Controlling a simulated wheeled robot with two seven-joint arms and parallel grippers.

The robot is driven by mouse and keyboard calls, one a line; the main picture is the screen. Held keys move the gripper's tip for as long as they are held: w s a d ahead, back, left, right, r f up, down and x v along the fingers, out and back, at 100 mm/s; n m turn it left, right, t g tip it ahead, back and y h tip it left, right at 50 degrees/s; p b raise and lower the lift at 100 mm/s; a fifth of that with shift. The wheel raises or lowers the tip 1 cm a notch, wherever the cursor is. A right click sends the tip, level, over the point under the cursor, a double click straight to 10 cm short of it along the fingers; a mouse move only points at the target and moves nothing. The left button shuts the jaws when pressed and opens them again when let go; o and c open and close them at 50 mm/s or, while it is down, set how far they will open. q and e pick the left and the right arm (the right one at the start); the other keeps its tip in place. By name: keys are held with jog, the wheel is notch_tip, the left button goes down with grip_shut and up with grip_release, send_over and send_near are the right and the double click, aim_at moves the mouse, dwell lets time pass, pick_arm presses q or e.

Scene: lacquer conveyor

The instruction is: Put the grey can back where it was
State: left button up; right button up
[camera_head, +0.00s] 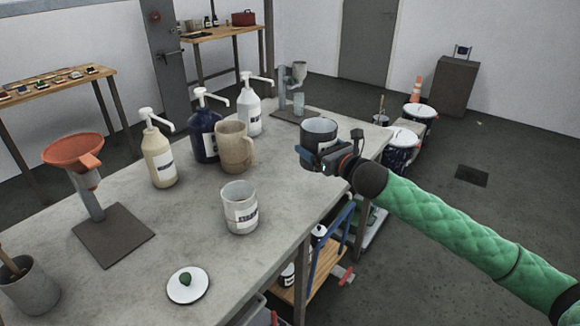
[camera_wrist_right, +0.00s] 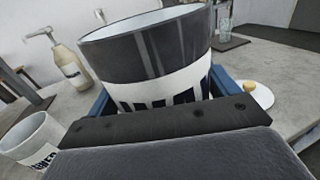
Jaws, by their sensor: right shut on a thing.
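The grey can (camera_head: 319,131) is dark grey with a white label band. My right gripper (camera_head: 318,152) is shut around it near the right edge of the grey table (camera_head: 185,240). In the right wrist view the can (camera_wrist_right: 150,45) stands upright and open-topped between the blue fingers (camera_wrist_right: 160,100). The can's lower part is hidden there by the gripper, so I cannot tell whether it touches the table. My left gripper is not in view.
A white labelled can (camera_head: 240,208), a beige jug (camera_head: 235,147), pump bottles (camera_head: 160,160), an orange funnel stand (camera_head: 75,150) and a green-knobbed lid (camera_head: 188,285) stand on the table. A yellow-knobbed lid (camera_wrist_right: 257,98) lies beyond my gripper. The table's front middle is partly clear.

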jog(key=w+a+f, duration=0.1)
jog(key=a, duration=0.1)
jog(key=w+a+f, duration=0.1)
jog(key=a+f, duration=0.1)
jog(key=a, duration=0.1)
jog(key=w+a+f+p, duration=0.1)
jog(key=a, duration=0.1)
jog(key=shift+w+a+f, duration=0.1)
jog(key=shift+a+f, duration=0.1)
jog(key=shift+f, duration=0.15)
jog(key=shift+f+p, duration=0.4)
jog(key=shift+f, duration=1.6)
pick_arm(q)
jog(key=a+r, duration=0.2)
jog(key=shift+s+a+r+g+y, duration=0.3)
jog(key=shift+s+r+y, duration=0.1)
pick_arm(e)
jog(key=shift+f, duration=0.1)
